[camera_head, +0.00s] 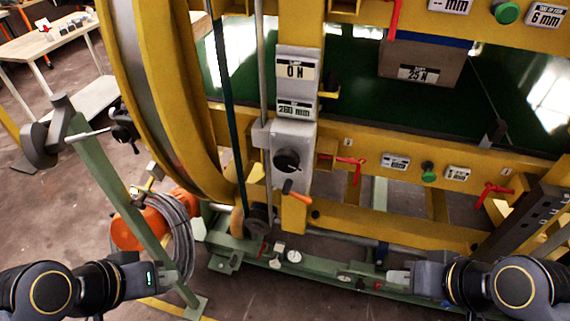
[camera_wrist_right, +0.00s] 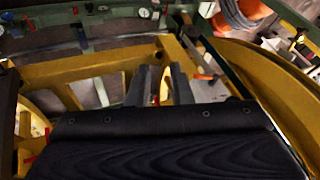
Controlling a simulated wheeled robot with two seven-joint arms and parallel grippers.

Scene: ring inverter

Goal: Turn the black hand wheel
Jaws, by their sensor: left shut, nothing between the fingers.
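A round black knob (camera_head: 287,160), the likeliest hand wheel, sits on the front of a grey control box (camera_head: 294,135) near the middle of the head view. An orange-red handle (camera_head: 297,193) is just below it. Another black knob-like part (camera_head: 124,122) is on the green post at left. My left gripper (camera_head: 172,275) is low at left, shut and empty, apart from both. My right gripper (camera_head: 392,278) is low at right, away from the knob. In the right wrist view its two fingers (camera_wrist_right: 164,82) are apart with nothing visibly held between them.
A big yellow ring (camera_head: 160,90) and yellow frame beams (camera_head: 390,160) fill the middle. The green post (camera_head: 130,200), orange drum (camera_head: 128,232) and coiled grey hose (camera_head: 178,235) stand near my left arm. A green base rail (camera_head: 320,270) runs low across. A table (camera_head: 50,45) stands far left.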

